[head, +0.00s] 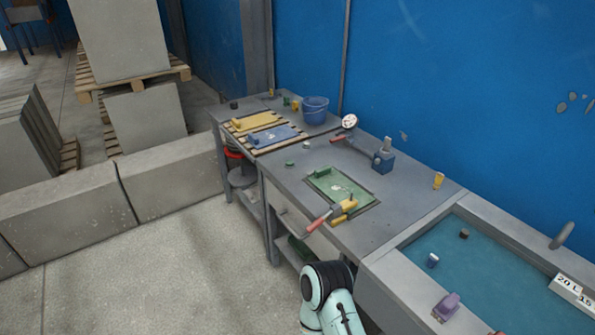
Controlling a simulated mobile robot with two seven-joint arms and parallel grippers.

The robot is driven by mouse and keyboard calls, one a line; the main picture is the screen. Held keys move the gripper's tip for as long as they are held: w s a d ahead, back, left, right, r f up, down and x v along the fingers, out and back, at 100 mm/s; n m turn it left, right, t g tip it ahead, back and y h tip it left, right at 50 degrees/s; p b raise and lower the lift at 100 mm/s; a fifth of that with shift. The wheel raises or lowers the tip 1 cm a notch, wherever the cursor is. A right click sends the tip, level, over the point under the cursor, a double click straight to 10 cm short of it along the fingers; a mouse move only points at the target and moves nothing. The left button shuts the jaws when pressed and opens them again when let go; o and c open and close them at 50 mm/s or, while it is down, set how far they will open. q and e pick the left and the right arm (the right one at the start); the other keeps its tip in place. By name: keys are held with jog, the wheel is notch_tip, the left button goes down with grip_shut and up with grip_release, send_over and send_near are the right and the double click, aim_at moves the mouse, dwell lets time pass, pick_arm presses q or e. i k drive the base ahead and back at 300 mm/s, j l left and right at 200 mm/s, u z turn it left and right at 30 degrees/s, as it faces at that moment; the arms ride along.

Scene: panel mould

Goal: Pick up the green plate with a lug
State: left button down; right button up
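The green plate (350,186) lies flat on the grey workbench, inside a darker rectangular outline. A raised green block that looks like its lug (320,173) stands at its far left end. Small pale and dark details show on its top. A tool with a red handle (317,222) and a yellow part lies across its near edge and covers a little of it. Part of one of my arms shows at the bottom centre, below the bench. Neither of my grippers is in view.
A yellow plate (262,121) and a blue plate (284,136) lie on a slatted rack at the bench's far left. A blue bucket (315,110) stands behind. A teal-bottomed trough (480,265) adjoins the bench.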

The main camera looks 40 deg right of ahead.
aim_at(333, 184)
jog(key=i+z, duration=0.3)
jog(key=i, duration=0.15)
jog(key=i+j+z, duration=0.25)
jog(key=i, duration=0.15)
jog(key=i+j+z, duration=0.3)
jog(key=i, duration=0.15)
jog(key=i+j+z, duration=0.15)
jog(key=z, duration=0.2)
jog(key=i+j+z, duration=0.25)
jog(key=z, duration=0.15)
jog(key=i+j+z, duration=0.2)
jog(key=z, duration=0.15)
jog(key=j, duration=0.1)
